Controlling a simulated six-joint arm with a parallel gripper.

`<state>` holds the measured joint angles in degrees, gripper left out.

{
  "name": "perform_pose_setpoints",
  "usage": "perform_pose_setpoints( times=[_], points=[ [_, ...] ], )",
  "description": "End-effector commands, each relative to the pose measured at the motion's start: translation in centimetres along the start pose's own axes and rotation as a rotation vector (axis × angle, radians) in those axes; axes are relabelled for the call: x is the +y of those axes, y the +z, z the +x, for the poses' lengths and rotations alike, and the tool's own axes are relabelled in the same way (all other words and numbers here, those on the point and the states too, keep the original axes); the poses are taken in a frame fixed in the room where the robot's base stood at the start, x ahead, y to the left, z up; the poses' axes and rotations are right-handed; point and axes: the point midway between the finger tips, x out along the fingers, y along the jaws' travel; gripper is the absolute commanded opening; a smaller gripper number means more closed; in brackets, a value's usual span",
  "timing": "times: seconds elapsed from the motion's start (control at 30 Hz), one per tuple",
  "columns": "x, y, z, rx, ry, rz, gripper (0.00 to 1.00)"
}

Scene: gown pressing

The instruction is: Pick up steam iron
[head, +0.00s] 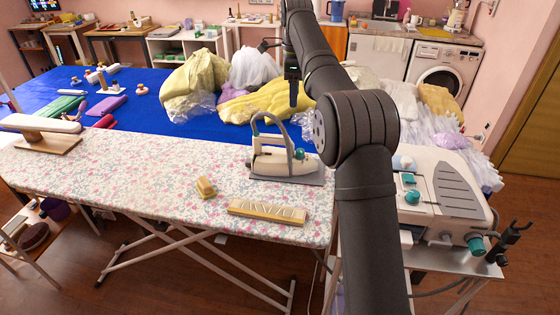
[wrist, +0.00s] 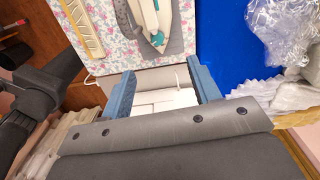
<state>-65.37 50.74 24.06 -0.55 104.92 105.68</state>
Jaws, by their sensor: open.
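The steam iron (head: 270,162) is cream and grey with teal parts and an arched handle. It rests on a grey plate (head: 306,178) at the right end of the floral ironing board (head: 130,180). In the wrist view the iron (wrist: 150,18) shows at the top, cut off by the edge, beyond my fingertips. My gripper (wrist: 162,80) is open, with its two blue fingers wide apart and no object held between them. The iron is apart from the fingers. In the head view my arm hides the area just right of the iron.
A wooden piece with a zigzag pattern (head: 267,211) and a small wooden block (head: 206,187) lie near the iron. A teal-knobbed steam unit (head: 440,190) stands right. Bagged garments (head: 270,100) lie on the blue table (head: 150,115) behind.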

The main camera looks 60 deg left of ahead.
Motion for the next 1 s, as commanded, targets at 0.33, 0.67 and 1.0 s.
perform_pose_setpoints(
  times=[0.33,0.67,1.0],
  points=[
    [0.5,4.9,2.6,-0.007,0.01,0.036,0.56],
    [0.6,4.8,9.3,-0.006,0.011,0.035,0.56],
    [0.6,4.8,13.3,-0.007,0.009,0.035,0.56]
  ],
)
